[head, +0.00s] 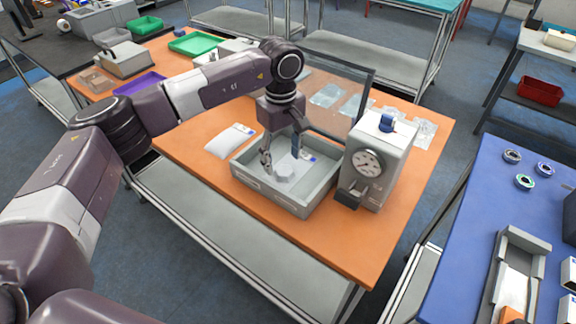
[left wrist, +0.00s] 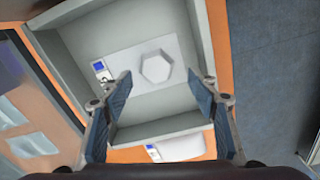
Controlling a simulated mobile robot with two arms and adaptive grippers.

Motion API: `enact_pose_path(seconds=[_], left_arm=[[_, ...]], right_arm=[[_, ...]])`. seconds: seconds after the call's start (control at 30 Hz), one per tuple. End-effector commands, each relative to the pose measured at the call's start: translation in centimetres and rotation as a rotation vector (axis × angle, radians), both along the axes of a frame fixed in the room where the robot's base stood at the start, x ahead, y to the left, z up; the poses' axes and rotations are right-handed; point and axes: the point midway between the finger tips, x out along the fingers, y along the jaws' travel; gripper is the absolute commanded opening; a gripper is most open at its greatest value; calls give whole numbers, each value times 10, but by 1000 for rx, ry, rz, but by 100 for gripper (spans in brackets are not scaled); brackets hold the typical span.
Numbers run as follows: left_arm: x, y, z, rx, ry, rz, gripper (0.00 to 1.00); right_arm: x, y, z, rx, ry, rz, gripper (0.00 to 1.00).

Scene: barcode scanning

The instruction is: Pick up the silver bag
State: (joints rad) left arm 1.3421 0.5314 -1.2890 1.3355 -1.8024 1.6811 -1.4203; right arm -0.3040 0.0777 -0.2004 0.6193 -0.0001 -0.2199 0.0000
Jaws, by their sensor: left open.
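A silver-grey flat bag (left wrist: 130,72) with a raised hexagonal shape in its middle and a blue-and-white label lies on the floor of the grey tray (left wrist: 215,45). In the head view the bag (head: 287,175) shows partly behind my left gripper (head: 281,156), inside the tray (head: 268,200). My left gripper (left wrist: 159,77) is open and points down over the bag, its two blue-padded fingers on either side of the hexagonal shape. Nothing is between the fingers that I can see as held; whether they touch the bag I cannot tell. My right gripper is not in view.
A grey device with a dial (head: 372,165) stands close to the tray's right side. A clear upright panel (head: 335,85) stands behind it. A white packet (head: 231,139) lies left of the tray. Clear bags (head: 328,95) lie behind the panel. The orange table's front right is free.

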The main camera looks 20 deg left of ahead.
Motion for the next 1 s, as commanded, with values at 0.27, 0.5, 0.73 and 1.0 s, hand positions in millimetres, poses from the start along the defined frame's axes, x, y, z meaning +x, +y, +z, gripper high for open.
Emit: enact_pose_path(seconds=[0.27,0.5,0.73,1.0], left_arm=[[1,-4,-35,0,2,1,54],[1,-4,-39,0,1,0,54],[1,-4,-38,-1,1,0,31],[1,-4,-38,-1,0,0,7]], right_arm=[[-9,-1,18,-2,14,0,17],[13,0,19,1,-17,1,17],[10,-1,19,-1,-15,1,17],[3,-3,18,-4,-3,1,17]])
